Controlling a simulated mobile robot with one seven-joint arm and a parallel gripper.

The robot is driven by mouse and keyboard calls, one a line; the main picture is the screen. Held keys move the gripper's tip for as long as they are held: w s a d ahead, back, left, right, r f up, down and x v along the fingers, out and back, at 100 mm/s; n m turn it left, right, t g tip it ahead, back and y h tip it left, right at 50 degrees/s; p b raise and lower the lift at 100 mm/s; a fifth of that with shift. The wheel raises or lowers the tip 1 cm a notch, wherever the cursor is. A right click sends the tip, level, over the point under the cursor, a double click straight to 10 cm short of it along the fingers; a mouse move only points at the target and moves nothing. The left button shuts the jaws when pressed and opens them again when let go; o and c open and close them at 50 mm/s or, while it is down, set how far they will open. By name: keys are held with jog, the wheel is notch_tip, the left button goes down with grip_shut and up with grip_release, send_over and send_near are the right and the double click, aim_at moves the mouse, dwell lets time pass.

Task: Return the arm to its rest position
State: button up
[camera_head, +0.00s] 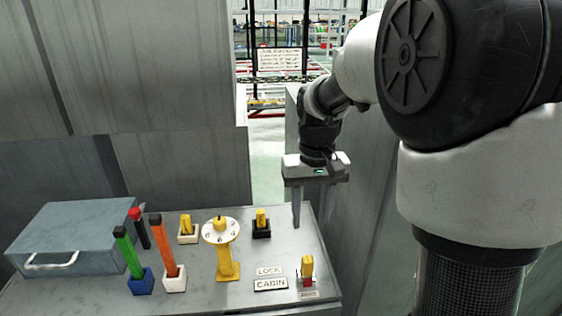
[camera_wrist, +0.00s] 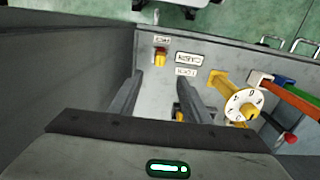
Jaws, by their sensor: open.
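My gripper (camera_head: 310,205) hangs pointing down at the right end of the control panel (camera_head: 205,297), in front of the grey wall. Its two fingers are apart, and nothing shows between them in the head view. In the wrist view my gripper (camera_wrist: 158,95) shows its fingers spread above the panel, with bare panel surface seen between them. My arm reaches in from the right side of the head view, bent at the elbow. Whether the fingertips touch the panel I cannot tell.
The panel carries a green lever (camera_head: 130,258), an orange lever (camera_head: 167,255), a yellow post with a white dial (camera_head: 222,232), and yellow switches, one (camera_head: 307,268) near the CABIN label (camera_head: 270,284). A grey box (camera_head: 75,240) stands left. Grey walls close in behind and right.

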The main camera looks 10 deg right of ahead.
jog(key=s+r+t+p, duration=0.4)
jog(key=s+r, duration=0.9)
jog(key=s, duration=0.5)
jog(key=shift+r+t, duration=0.2)
jog(key=shift+t, duration=0.6)
